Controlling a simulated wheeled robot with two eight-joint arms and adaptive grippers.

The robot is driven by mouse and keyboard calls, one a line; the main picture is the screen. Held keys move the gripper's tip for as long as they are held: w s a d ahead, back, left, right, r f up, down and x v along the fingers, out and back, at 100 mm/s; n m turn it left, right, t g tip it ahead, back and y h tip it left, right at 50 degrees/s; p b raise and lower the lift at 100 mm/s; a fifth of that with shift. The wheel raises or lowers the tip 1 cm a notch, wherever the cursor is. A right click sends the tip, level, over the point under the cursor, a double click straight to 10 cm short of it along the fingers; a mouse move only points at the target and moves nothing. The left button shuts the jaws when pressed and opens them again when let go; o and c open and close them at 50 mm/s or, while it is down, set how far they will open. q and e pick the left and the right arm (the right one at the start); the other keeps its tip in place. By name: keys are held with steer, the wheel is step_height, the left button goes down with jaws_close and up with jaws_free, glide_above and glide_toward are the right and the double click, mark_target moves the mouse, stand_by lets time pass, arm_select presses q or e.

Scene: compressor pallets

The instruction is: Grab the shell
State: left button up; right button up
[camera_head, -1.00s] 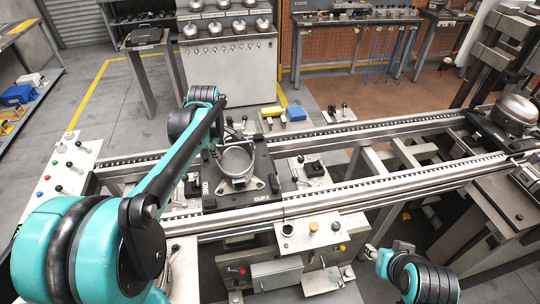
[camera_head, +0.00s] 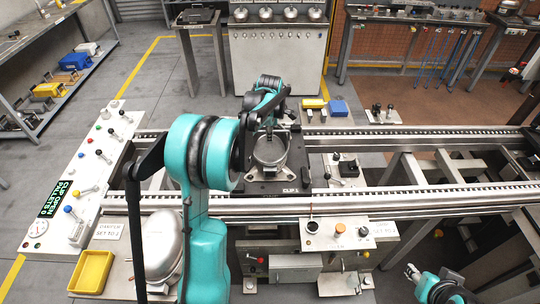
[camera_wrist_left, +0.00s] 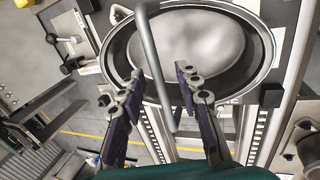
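A round, open silver shell (camera_head: 270,152) sits on the dark clip pallet (camera_head: 292,187) on the conveyor. In the left wrist view the shell (camera_wrist_left: 222,88) shows as a wide metal bowl, with a thin grey bent bar (camera_wrist_left: 152,55) crossing in front of it. My left gripper (camera_wrist_left: 158,92) is open over the shell's near rim; its two dark fingers are apart, with the bar between them. Whether they touch anything is unclear. In the head view my left gripper (camera_head: 268,128) is above the shell and partly hidden. My right gripper (camera_head: 411,272) is small at the lower right, away from the shell.
A silver domed housing (camera_head: 162,245) and a yellow tray (camera_head: 91,272) stand at the lower left. A control panel (camera_head: 95,165) with knobs is on the left. Conveyor rails (camera_head: 420,200) run left to right. A blue box (camera_head: 338,108) lies behind the shell.

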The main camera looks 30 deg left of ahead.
arm_select(q)
jaws_close()
steer(key=shift+r, duration=0.1)
stand_by(0.4)
